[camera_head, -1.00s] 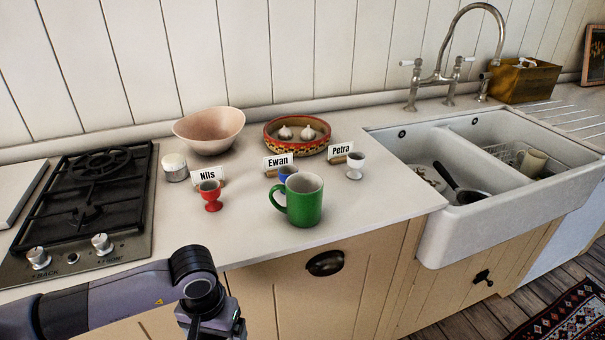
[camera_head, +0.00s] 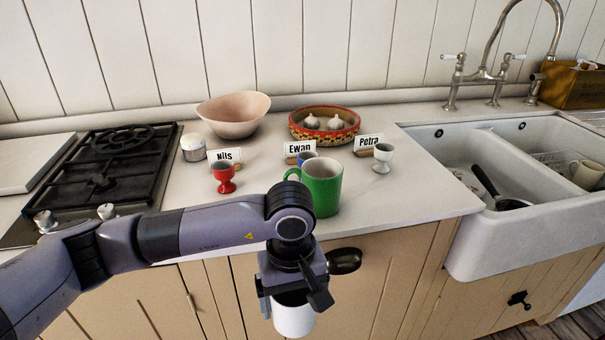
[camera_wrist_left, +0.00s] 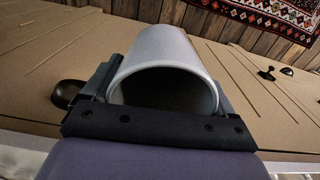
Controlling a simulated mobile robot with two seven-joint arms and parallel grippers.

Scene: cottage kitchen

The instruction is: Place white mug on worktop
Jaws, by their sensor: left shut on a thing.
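My left gripper (camera_head: 292,292) is shut on the white mug (camera_head: 294,318), which hangs below the gripper in front of the cupboard doors, lower than the worktop's front edge. In the left wrist view the mug (camera_wrist_left: 170,62) lies between the two fingers (camera_wrist_left: 160,98), its dark open mouth facing the camera. Its handle is not clearly visible. The pale worktop (camera_head: 400,205) runs behind and above the gripper. My right gripper is not in view.
On the worktop stand a green mug (camera_head: 322,190), a red egg cup (camera_head: 223,178), a blue cup (camera_head: 307,156) partly hidden, a white egg cup (camera_head: 383,156), name cards, a pink bowl (camera_head: 233,115) and a garlic dish (camera_head: 324,124). The hob (camera_head: 100,180) is left, the sink (camera_head: 470,240) right.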

